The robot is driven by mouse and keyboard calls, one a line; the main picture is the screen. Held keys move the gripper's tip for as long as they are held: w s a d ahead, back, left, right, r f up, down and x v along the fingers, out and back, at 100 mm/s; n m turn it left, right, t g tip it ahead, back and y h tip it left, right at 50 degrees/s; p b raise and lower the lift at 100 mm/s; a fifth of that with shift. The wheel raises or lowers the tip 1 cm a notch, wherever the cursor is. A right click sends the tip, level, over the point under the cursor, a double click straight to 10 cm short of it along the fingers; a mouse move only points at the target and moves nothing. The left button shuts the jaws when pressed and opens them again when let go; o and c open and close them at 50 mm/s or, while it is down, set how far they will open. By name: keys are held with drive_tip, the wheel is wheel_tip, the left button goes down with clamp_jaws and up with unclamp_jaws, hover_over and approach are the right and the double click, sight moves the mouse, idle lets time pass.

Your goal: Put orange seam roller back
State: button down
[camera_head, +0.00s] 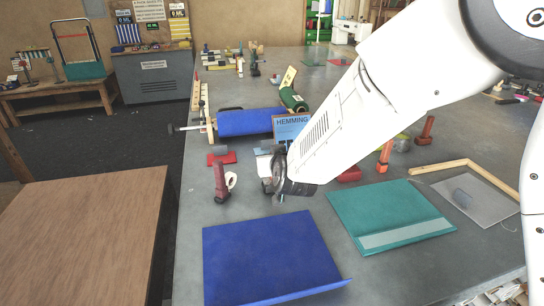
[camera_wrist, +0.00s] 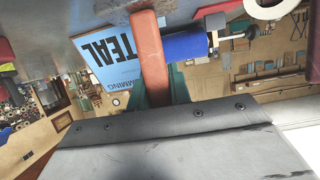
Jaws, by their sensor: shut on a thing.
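My gripper (camera_head: 279,187) hangs low over the grey bench, above the far edge of the blue sheet. In the wrist view, which is upside down, a reddish-orange handle (camera_wrist: 150,55) runs from the top to the gripper's edge, and my gripper is shut on it. In the head view the held tool is mostly hidden by my wrist, and I cannot tell for sure that it is the orange seam roller. A bright orange upright tool (camera_head: 385,155) stands right of my arm, and a brownish-red one (camera_head: 426,130) stands farther right.
Behind are a blue roll (camera_head: 250,122) and a blue HEMMING sign (camera_head: 291,124). A blue sheet (camera_head: 265,255) and a teal folder (camera_head: 385,210) lie in front.

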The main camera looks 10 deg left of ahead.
drive_tip(key=shift+f, duration=0.45)
drive_tip(key=c, duration=1.3)
unclamp_jaws()
drive_tip(key=shift+f, duration=0.1)
drive_tip(key=shift+r, duration=0.2)
